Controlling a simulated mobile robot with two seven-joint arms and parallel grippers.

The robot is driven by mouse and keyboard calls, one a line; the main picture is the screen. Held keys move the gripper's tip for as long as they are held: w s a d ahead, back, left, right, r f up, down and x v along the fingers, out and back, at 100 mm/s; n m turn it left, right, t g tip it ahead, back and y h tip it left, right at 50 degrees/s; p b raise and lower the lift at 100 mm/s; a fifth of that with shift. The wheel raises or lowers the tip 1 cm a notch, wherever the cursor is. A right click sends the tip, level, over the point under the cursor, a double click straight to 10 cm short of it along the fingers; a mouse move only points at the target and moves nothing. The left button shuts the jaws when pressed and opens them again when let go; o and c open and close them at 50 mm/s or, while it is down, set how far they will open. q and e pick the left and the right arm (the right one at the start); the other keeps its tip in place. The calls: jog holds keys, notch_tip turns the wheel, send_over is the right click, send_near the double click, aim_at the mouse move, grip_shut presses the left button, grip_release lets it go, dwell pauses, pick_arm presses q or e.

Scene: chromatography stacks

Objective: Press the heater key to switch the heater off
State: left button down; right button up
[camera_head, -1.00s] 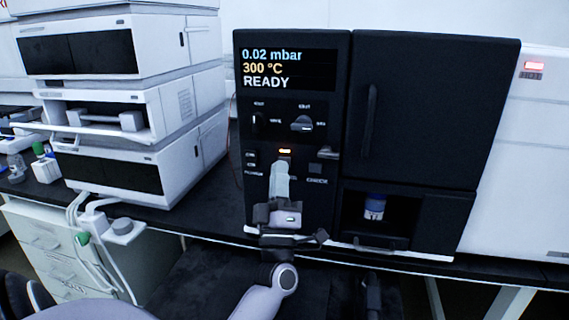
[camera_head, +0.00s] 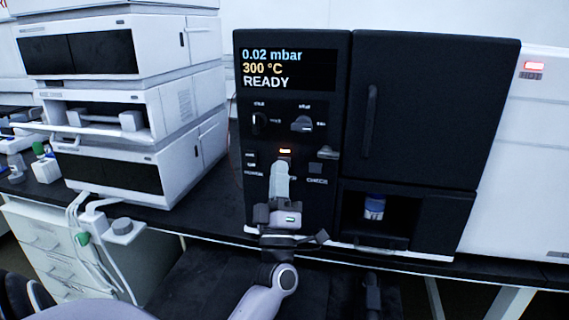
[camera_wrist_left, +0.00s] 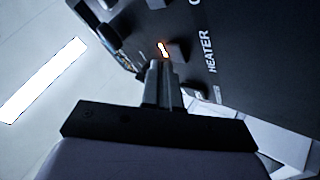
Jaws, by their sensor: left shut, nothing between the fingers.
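The black instrument panel has a lit orange lamp (camera_head: 285,151), which also shows in the left wrist view (camera_wrist_left: 163,48). In that view the dark, square heater key (camera_wrist_left: 179,51) sits between the lamp and the HEATER label (camera_wrist_left: 209,51). My left gripper (camera_head: 280,166) is shut and empty, its fingers pointing at the panel just below the lamp. In the left wrist view its fingertips (camera_wrist_left: 164,69) are close to the key; I cannot tell whether they touch. In the head view the fingers cover the key. My right gripper is not recognisable in either view.
The display (camera_head: 288,69) reads 0.02 mbar, 300 °C and READY. A dial knob (camera_head: 302,123) and other keys, including one above CHECK (camera_head: 316,168), lie near the fingers. A blue-capped vial (camera_head: 374,206) stands in the right-hand recess. White stacked modules (camera_head: 130,100) stand at left.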

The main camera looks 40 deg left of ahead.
pick_arm(q)
jog(key=shift+w, duration=0.1)
dwell(0.4)
jog(key=shift+w+a, duration=0.2)
jog(key=shift+w, duration=0.1)
dwell(0.5)
jog(key=shift+s+d, duration=0.25)
jog(key=shift+s, duration=0.15)
jog(key=shift+s, duration=0.1)
jog(key=s+d, duration=0.1)
jog(key=s+d+p, duration=0.1)
jog(key=s, duration=0.1)
jog(key=s+d+p, duration=0.1)
jog(key=s, duration=0.1)
dwell(0.4)
